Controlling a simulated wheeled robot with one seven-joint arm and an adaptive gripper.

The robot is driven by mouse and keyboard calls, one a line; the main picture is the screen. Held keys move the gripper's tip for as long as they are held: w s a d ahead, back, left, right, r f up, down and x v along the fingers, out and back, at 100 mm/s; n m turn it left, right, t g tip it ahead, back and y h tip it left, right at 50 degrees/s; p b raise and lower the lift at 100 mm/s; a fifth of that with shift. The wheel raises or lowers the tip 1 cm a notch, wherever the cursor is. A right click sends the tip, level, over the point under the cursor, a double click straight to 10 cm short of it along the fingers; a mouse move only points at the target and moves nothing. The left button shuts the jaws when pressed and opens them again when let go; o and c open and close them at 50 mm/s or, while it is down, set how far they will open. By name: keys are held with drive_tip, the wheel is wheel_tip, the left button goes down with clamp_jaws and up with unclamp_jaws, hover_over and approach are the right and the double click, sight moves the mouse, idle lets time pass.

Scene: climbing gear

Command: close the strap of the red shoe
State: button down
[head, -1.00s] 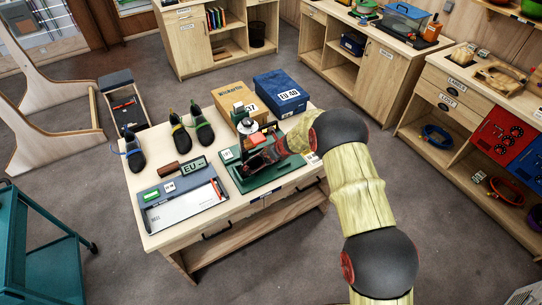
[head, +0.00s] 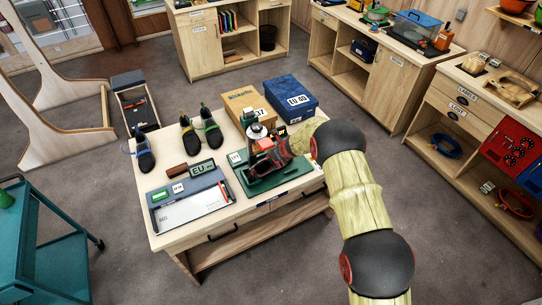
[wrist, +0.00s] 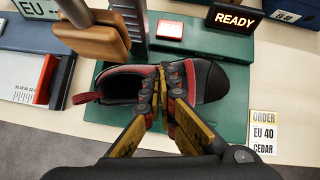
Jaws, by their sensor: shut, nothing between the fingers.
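The red shoe (wrist: 124,84) has a black toe and lies on its side of the picture lengthwise, toe to the right, on a green base plate (wrist: 236,92) in the wrist view. My gripper (wrist: 167,92) is over the middle of the shoe, its yellow fingers at the strap area, shut and empty. The fingers hide much of the strap, and I cannot tell whether it is fastened or whether they touch it. In the head view my wrist hides most of the shoe on the green base (head: 272,180).
A brown pad (wrist: 96,40) on an arm overhangs the heel side. A lit READY sign (wrist: 235,19) stands behind the shoe. An order card (wrist: 263,131) reads EU 40 CEDAR. Several dark shoes (head: 188,134) and two boxes, one blue (head: 291,97), stand on the table.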

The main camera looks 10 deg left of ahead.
drive_tip(key=shift+r, duration=0.1)
drive_tip(key=shift+w+r+p, duration=0.1)
drive_tip(key=shift+r+p, duration=0.55)
drive_tip(key=shift+r, duration=0.2)
drive_tip(key=shift+d+r, duration=0.1)
drive_tip(key=shift+r, duration=0.25)
drive_tip(key=v, duration=0.6)
drive_tip(key=shift+s+d, duration=0.35)
drive_tip(key=shift+s, duration=0.25)
